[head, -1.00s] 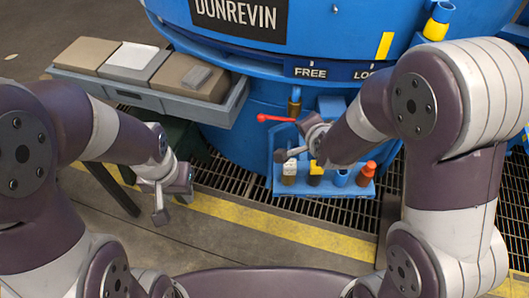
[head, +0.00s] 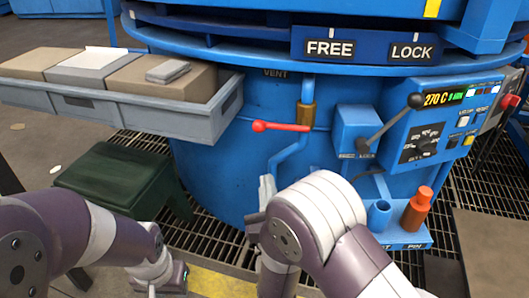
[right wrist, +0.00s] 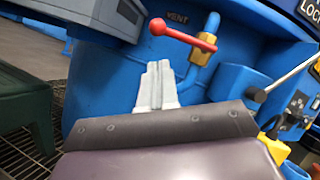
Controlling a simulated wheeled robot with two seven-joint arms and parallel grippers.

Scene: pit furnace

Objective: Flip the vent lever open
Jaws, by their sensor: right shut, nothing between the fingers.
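The red vent lever (head: 281,127) sticks out to the left, roughly level, from a brass valve (head: 307,116) on a blue pipe, below the VENT label (head: 276,72). In the right wrist view the lever (right wrist: 183,33) is ahead, its round tip at upper left and its hub by the brass valve (right wrist: 200,55). My right gripper (head: 267,186) is below the lever, apart from it. Its fingers (right wrist: 157,82) are closed together and empty, pointing up toward the lever. My left gripper (head: 172,282) is low at the bottom edge, partly cut off, away from the lever.
A grey tray (head: 120,117) with blocks juts out at left above a dark green stool (head: 120,178). A black-knobbed lever (head: 393,122) and control panel (head: 430,130) are right of the vent. A small blue shelf (head: 410,240) holds an orange bottle (head: 417,208).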

